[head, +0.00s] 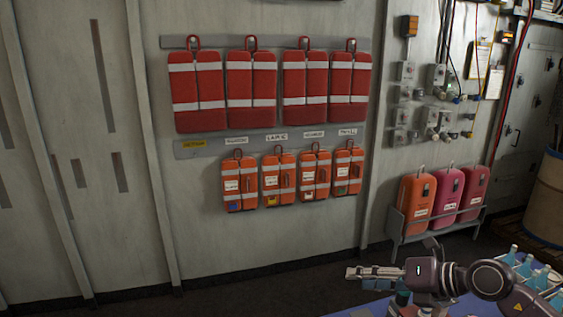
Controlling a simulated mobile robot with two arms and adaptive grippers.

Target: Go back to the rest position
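My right gripper (362,273) shows at the bottom right of the head view, its arm coming in from the right edge. Its fingers point left, above a blue-topped table (352,312). The fingers are seen from the side, so I cannot tell whether they are open or shut. I see nothing clearly held in them. My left gripper is not in view.
Small bottles with blue contents (539,279) stand on the table at right. Red vests (198,90) and orange packs (239,183) hang on the wall. A rack (394,224) holds orange and pink cases (447,190). The floor at left is clear.

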